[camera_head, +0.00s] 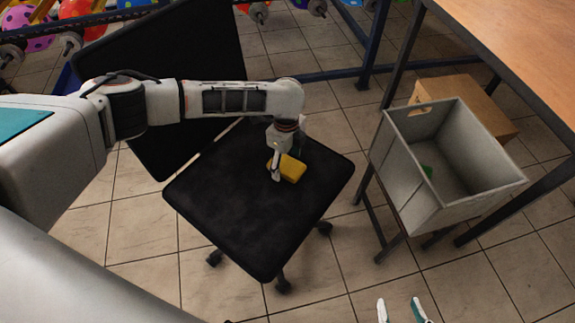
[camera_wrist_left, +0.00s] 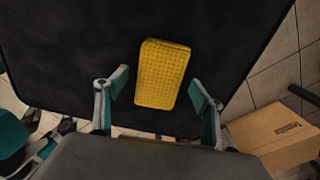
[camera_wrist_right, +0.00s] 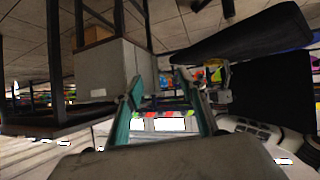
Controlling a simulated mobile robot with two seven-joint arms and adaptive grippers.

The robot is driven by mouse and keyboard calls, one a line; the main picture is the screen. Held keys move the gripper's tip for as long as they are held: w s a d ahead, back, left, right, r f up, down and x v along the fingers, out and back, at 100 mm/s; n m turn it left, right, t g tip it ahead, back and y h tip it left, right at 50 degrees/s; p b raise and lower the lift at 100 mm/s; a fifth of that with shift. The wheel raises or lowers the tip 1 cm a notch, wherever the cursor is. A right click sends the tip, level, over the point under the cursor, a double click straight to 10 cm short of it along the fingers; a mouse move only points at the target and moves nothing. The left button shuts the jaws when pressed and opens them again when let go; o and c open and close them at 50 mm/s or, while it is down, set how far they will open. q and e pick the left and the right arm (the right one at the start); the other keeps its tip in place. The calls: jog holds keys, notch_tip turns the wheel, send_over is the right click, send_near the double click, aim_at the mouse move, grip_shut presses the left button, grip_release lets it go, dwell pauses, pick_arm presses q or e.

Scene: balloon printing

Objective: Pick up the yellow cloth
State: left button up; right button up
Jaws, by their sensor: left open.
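The yellow cloth (camera_head: 291,169) lies as a folded, block-like piece on the black seat of an office chair (camera_head: 240,220). It also shows in the left wrist view (camera_wrist_left: 162,75), with a dimpled surface. My left gripper (camera_head: 275,170) is over the seat at the cloth. In the left wrist view its open fingers (camera_wrist_left: 162,92) stand on either side of the cloth's near end, with gaps on both sides. My right gripper (camera_head: 400,310) shows at the bottom edge of the head view, away from the chair. Its fingers are apart and empty in the right wrist view (camera_wrist_right: 157,90).
A grey crate (camera_head: 405,165) with a small green item inside stands on a frame right of the chair. A cardboard box (camera_head: 470,100) is behind it, under a wooden table (camera_head: 530,40). The chair's backrest (camera_head: 160,75) rises behind my left arm. Balloons (camera_head: 75,8) hang on a rack.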

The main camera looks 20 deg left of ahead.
pick_arm(q)
jog(key=shift+r, duration=0.15)
jog(key=c, duration=0.9)
jog(key=shift+c, duration=1)
jog(key=r, duration=0.1)
jog(key=r+p, duration=0.1)
jog(key=r, duration=0.1)
jog(key=r+p, duration=0.1)
jog(key=r, duration=0.1)
jog(key=shift+w+r, duration=0.15)
jog(key=shift+w, duration=0.15)
notch_tip(320, 180, up, 5)
jog(key=p, duration=0.2)
notch_tip(320, 180, up, 10)
jog(key=p, duration=0.3)
send_over(287, 162)
jog(key=shift+s+f, duration=0.2)
jog(key=shift+s, duration=0.1)
pick_arm(e)
jog(key=shift+g+h, duration=0.4)
jog(key=shift+h, duration=0.3)
jog(key=shift+s+d+f, duration=0.2)
jog(key=shift+s+d, duration=0.1)
jog(key=shift+d, duration=0.4)
jog(key=shift+s+d+f, duration=0.25)
jog(key=shift+d, duration=0.45)
jog(key=shift+s+d+f, duration=0.2)
jog(key=shift+s+d, duration=0.1)
jog(key=shift+d, duration=0.4)
